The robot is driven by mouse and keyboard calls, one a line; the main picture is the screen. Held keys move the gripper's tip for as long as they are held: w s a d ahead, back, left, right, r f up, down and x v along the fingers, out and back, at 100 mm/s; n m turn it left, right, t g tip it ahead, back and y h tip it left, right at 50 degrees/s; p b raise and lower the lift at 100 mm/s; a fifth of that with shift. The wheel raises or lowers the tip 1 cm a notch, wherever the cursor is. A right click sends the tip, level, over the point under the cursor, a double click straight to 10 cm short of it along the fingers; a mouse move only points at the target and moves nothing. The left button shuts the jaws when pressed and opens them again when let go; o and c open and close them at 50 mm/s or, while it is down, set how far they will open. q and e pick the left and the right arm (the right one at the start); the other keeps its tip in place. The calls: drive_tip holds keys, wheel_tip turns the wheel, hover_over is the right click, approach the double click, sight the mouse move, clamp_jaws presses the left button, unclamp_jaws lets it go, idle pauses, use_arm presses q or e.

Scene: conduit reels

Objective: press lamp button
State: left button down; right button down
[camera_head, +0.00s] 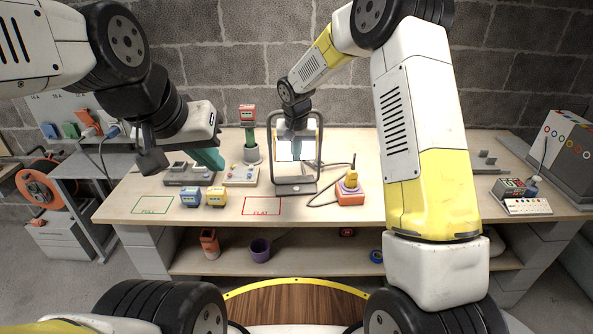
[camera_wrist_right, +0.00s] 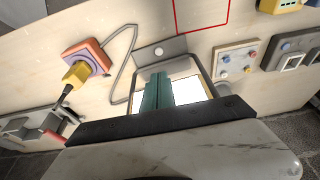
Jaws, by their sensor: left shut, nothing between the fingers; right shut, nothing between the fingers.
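The lamp (camera_head: 319,150) is a dark upright frame around a bright white panel, standing at the back middle of the bench. Its grey base (camera_head: 295,189) faces front; in the right wrist view the base carries a small round button (camera_wrist_right: 158,51). My right gripper (camera_head: 296,150) is shut and empty in front of the lamp panel; its teal fingers (camera_wrist_right: 157,90) overlap the panel in the wrist view, apart from the button in the picture. Whether they touch the lamp I cannot tell. My left gripper (camera_head: 210,160) is shut and empty above the bench, left of the lamp.
A grey switch box (camera_head: 180,180) and button panel (camera_head: 240,177) stand left of the lamp. Blue (camera_head: 190,198) and yellow (camera_head: 216,198) blocks sit in front. An orange-based plug stand (camera_head: 350,197) with a cable is right of the lamp. The bench between it and the right-hand panel (camera_head: 527,207) is partly hidden by my arm.

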sight(297, 189)
drive_tip(key=x, duration=1.3)
drive_tip(key=shift+s, duration=0.4)
drive_tip(key=shift+f, duration=0.55)
drive_tip(key=shift+s+f, duration=0.1)
drive_tip(key=shift+f, duration=0.6)
drive_tip(key=shift+s+d+f, duration=0.1)
drive_tip(key=shift+f, duration=0.15)
drive_tip(key=shift+r, duration=0.1)
drive_tip(key=v, duration=0.8)
drive_tip(key=shift+r, duration=0.35)
